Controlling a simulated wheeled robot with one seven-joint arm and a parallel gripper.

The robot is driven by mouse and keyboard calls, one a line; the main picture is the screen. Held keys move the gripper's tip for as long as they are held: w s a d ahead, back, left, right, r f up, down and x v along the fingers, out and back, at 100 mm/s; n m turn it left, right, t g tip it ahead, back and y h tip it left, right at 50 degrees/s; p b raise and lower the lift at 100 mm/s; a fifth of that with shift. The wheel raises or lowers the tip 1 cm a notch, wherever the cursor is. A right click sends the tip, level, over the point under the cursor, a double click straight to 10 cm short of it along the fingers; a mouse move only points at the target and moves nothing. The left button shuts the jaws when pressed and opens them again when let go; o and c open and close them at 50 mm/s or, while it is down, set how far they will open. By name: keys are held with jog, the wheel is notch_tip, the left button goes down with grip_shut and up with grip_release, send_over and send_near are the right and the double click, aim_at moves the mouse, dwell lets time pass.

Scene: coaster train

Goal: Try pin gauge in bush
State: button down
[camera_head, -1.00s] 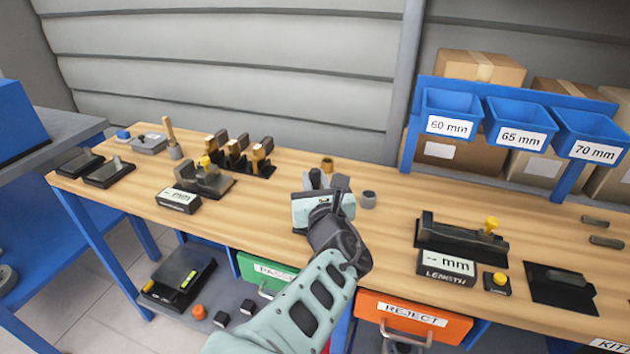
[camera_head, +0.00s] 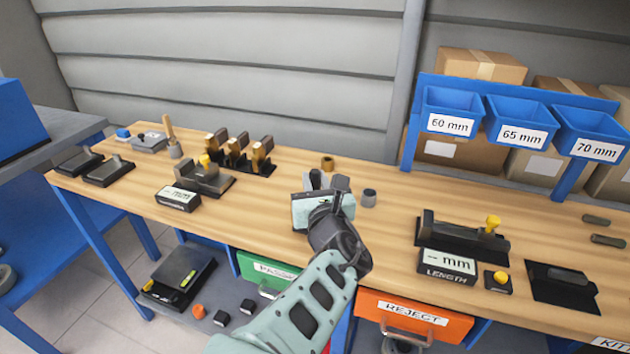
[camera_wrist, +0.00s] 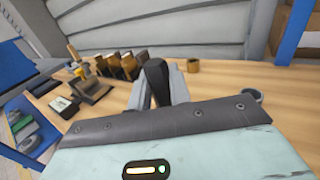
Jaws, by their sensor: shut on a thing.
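My gripper (camera_head: 325,182) is over the middle of the bench, its grey fingers shut on a dark rounded piece. This held piece (camera_wrist: 156,80) stands up between the fingers in the wrist view, and looks like a black handle. Its lower part is hidden by my gripper body, so I cannot tell whether a pin is below. A small bronze bush (camera_head: 328,162) stands on the bench behind the gripper; it also shows in the wrist view (camera_wrist: 193,65). A grey ring-shaped bush (camera_head: 369,197) stands just right of the gripper, apart from it.
A length gauge (camera_head: 461,238) with a display stands to the right. At left are another gauge with a display (camera_head: 178,199) and a rack of bronze-and-black pieces (camera_head: 240,153). Blue bins (camera_head: 515,126) are at the back right. Bench surface around the bushes is clear.

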jog(key=shift+f+b, duration=0.3)
jog(key=shift+f, duration=0.1)
dwell(0.7)
jog(key=c, duration=1.2)
grip_release()
